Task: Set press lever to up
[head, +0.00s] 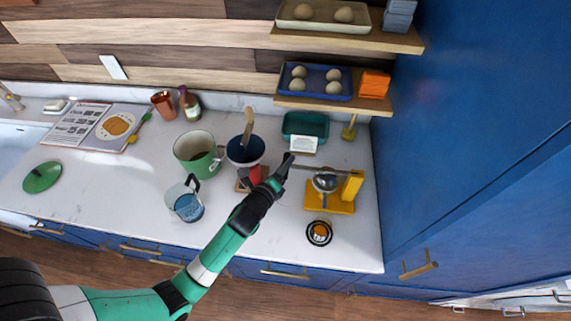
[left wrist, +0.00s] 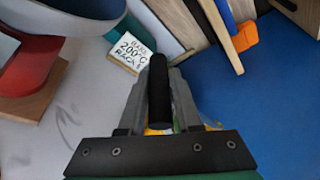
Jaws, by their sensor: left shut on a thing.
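The yellow press (head: 330,204) stands at the right of the counter, with a silver cup (head: 325,183) at its middle and an upright post (head: 352,186) on its right. Its metal lever (head: 315,168) runs left from the post; from above I cannot tell its exact tilt. My left gripper (head: 284,169) is shut on the lever's free end. In the left wrist view the black lever handle (left wrist: 158,92) lies between the fingers of my left gripper (left wrist: 160,85). Most of the press is hidden there behind the gripper. My right gripper is not in view.
A "BAKE 200°C RACK" card (left wrist: 131,55) leans near the teal dish (head: 305,125). A blue pot (head: 246,150), green pot (head: 198,152) and glass jug (head: 186,202) stand left of the gripper. A round black item (head: 319,233) lies before the press. Blue cabinets (head: 460,130) border the right.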

